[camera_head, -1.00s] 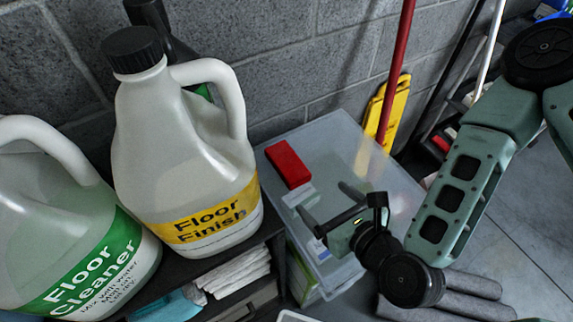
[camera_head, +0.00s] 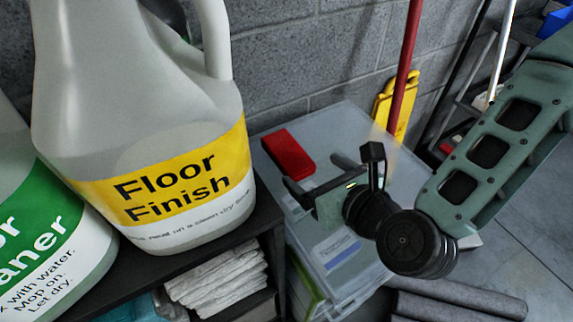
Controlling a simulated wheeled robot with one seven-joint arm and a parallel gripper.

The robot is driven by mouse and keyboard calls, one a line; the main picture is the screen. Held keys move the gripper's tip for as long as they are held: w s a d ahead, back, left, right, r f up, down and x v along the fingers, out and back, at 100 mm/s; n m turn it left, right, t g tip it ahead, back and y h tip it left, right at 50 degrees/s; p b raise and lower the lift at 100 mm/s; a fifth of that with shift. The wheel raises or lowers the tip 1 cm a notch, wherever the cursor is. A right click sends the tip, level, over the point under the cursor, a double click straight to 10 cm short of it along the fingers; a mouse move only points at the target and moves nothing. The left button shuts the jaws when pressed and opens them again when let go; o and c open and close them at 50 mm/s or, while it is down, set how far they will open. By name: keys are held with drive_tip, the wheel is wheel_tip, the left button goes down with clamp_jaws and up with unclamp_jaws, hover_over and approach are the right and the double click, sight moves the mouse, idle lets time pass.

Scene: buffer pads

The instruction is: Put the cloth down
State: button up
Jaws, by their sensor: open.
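A flat red block-shaped item (camera_head: 288,155), which may be the folded cloth, lies on the clear lid of a plastic bin (camera_head: 345,125). My gripper (camera_head: 311,168) is open over the lid, with nothing visible between its fingers. Its fingertips point toward the back left, just right of and in front of the red item. I cannot tell how high they are above the lid. Folded white cloths (camera_head: 215,282) are stacked on the shelf below the jugs, and part of a teal cloth (camera_head: 130,308) shows beside them.
A large Floor Finish jug (camera_head: 150,130) and a Floor Cleaner jug (camera_head: 50,240) stand on the dark shelf unit (camera_head: 262,218) at left. A red pole (camera_head: 405,70) and yellow sign (camera_head: 388,98) stand behind the bin. Grey rolls (camera_head: 455,303) lie on the floor.

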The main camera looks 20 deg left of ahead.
sight(294, 159)
drive_tip(key=f+b, duration=0.1)
drive_tip(key=b, duration=0.2)
drive_tip(key=shift+s+f, duration=0.1)
drive_tip(key=shift+s, duration=0.1)
drive_tip(key=x, duration=0.3)
drive_tip(key=b+x, duration=0.1)
drive_tip(key=shift+w+a, duration=0.25)
drive_tip(key=shift+a, duration=0.1)
drive_tip(key=b+x, duration=0.1)
drive_tip(key=x, duration=0.4)
drive_tip(key=shift+w, duration=0.15)
drive_tip(key=c, duration=1.2)
drive_tip(key=shift+o, duration=0.2)
